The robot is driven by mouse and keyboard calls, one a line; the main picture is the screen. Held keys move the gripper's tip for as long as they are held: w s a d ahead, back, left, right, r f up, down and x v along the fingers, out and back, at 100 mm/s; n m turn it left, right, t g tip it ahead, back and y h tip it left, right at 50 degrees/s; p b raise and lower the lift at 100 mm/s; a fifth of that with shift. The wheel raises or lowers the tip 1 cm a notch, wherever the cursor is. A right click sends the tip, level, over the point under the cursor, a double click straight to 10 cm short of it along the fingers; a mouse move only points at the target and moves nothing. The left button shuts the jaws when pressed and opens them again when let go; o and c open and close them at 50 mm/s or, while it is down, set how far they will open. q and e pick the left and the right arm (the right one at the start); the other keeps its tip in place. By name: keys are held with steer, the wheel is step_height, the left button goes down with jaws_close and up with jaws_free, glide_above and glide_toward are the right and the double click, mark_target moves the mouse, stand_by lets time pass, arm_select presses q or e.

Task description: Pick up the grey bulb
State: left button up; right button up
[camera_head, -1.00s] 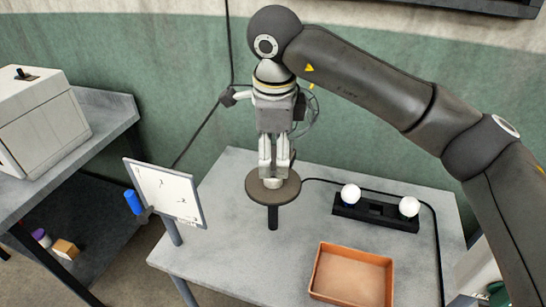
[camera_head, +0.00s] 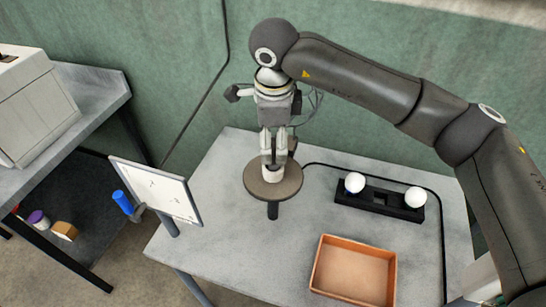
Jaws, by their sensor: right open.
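A small pale bulb (camera_head: 273,174), light grey to white, sits on the round brown top of a stand (camera_head: 289,186) on the grey table. My right gripper (camera_head: 273,162) points straight down over it, open, with its fingertips close around the bulb's upper part. The fingers hide part of the bulb, and I cannot tell whether they touch it. My left gripper is not in view.
A black holder (camera_head: 380,199) with two white bulbs (camera_head: 355,182) (camera_head: 415,197) stands to the right. An empty orange tray (camera_head: 353,272) lies at the front. A white panel (camera_head: 157,190) stands at the table's left edge. A black cable runs along the back.

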step_height(320, 180, down, 3)
steer(key=shift+s+f+p, duration=0.1)
steer(key=shift+f+p, duration=0.05)
steer(key=shift+p, duration=0.85)
steer(key=shift+f, duration=0.6)
steer(key=shift+w+a+f, duration=0.1)
steer(key=shift+w, duration=0.1)
steer(key=shift+c, duration=0.8)
steer(key=c, duration=0.5)
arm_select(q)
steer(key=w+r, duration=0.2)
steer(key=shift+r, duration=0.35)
arm_select(e)
steer(key=c, duration=0.5)
